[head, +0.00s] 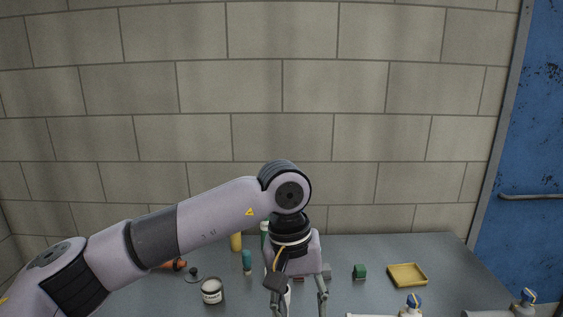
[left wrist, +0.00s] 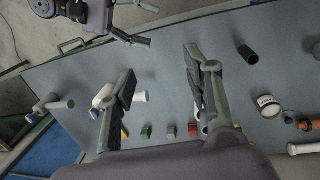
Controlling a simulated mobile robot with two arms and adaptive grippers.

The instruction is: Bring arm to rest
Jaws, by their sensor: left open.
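My left arm comes in from the left in the head view. Its gripper (head: 300,299) points down over the grey table (head: 340,250), near its middle. The left wrist view shows the same gripper (left wrist: 158,75) with its two fingers spread wide and nothing between them but bare table. At the top left of the left wrist view is a dark part that seems to be my right gripper (left wrist: 125,25).
A white jar (head: 211,291), teal bottle (head: 247,262) and yellow bottle (head: 236,242) stand left of the gripper. A green block (head: 359,272) and yellow tray (head: 407,275) lie right of it. Blue-capped fittings (head: 412,302) are at the front right. A block wall (head: 300,120) stands behind.

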